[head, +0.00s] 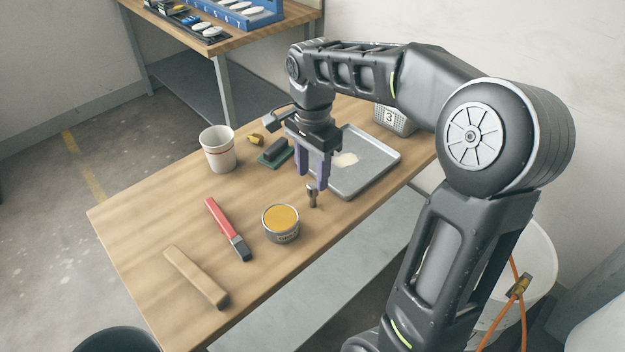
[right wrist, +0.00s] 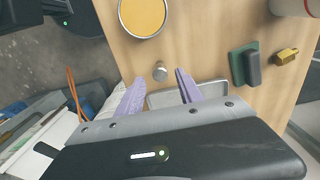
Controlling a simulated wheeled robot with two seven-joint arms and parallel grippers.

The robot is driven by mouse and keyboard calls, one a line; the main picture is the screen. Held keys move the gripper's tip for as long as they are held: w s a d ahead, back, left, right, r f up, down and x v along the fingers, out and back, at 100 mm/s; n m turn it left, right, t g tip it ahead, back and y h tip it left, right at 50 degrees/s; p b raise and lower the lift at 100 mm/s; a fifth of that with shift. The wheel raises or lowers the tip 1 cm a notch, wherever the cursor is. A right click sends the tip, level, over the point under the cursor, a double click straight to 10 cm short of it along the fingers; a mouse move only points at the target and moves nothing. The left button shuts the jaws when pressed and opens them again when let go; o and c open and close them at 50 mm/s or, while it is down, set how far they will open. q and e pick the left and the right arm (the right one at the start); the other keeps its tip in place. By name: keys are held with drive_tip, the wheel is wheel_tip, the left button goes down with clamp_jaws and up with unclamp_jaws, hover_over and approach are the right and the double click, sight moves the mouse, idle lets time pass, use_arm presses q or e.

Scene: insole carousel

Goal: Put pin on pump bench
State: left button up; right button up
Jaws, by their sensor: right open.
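The pin (head: 312,197) is a small brownish metal peg standing upright on the wooden bench (head: 130,220), behind and right of the yellow tin. In the right wrist view the pin (right wrist: 160,73) shows its round grey top. My right gripper (head: 313,181) points down over the pin, its purple fingers open. In the right wrist view the pin lies between the fingertip lines, near the tips, with a gap on both sides; I cannot tell whether its top is inside the jaws. My left gripper is not in view.
On the bench are a tin of yellow paste (head: 281,220), red-handled tool (head: 226,227), wooden bar (head: 195,277), white cup (head: 217,150), green block (head: 275,153), brass fitting (head: 256,139), grey tray (head: 375,165) and basket marked 3 (head: 393,121). Another table (head: 230,42) stands behind.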

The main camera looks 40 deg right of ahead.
sight(312, 184)
wheel_tip(312, 184, up, 6)
drive_tip(key=shift+f, duration=0.1)
wheel_tip(312, 184, up, 3)
drive_tip(key=shift+f+p, duration=0.1)
drive_tip(key=shift+p, duration=1)
